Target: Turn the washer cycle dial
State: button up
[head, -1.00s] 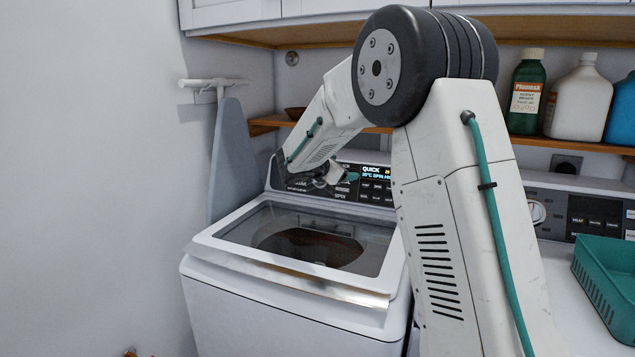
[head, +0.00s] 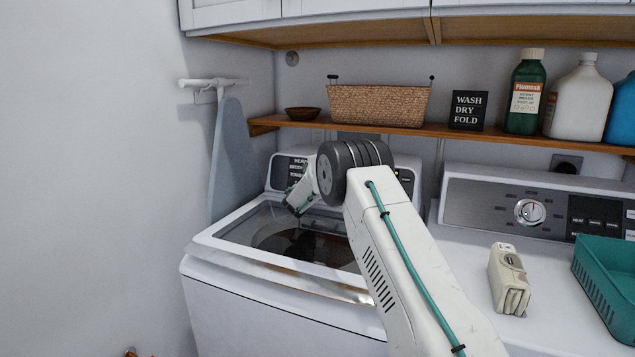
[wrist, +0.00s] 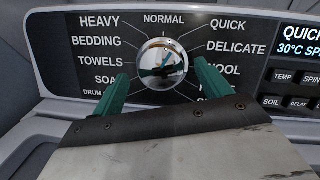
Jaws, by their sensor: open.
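The washer cycle dial (wrist: 162,63) is a shiny round knob in the wrist view, ringed by cycle labels such as HEAVY, NORMAL and DELICATE. My gripper (wrist: 163,80) is open, with one teal finger to the lower left of the dial and the other to its lower right. My arm hides the dial and the gripper's fingertips there.
The dryer's panel has another round knob (head: 530,211). A beige box-like object (head: 508,278) and a teal basket (head: 606,275) are on the dryer top. A wooden shelf (head: 460,131) above holds a wicker basket (head: 378,106) and bottles.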

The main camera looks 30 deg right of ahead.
jog(key=shift+x, duration=0.8)
jog(key=c, duration=1)
jog(key=shift+m, duration=0.3)
jog(key=m+g+h, duration=0.1)
jog(key=m, duration=0.2)
jog(key=m+g+h, duration=0.1)
jog(key=m, duration=0.2)
jog(key=shift+m, duration=0.4)
jog(key=m+g, duration=0.1)
jog(key=m, duration=0.2)
jog(key=m+g, duration=0.1)
jog(key=m, duration=0.3)
jog(key=shift+w+a+h, duration=0.1)
jog(key=shift+h, duration=0.2)
jog(key=shift+g, duration=0.3)
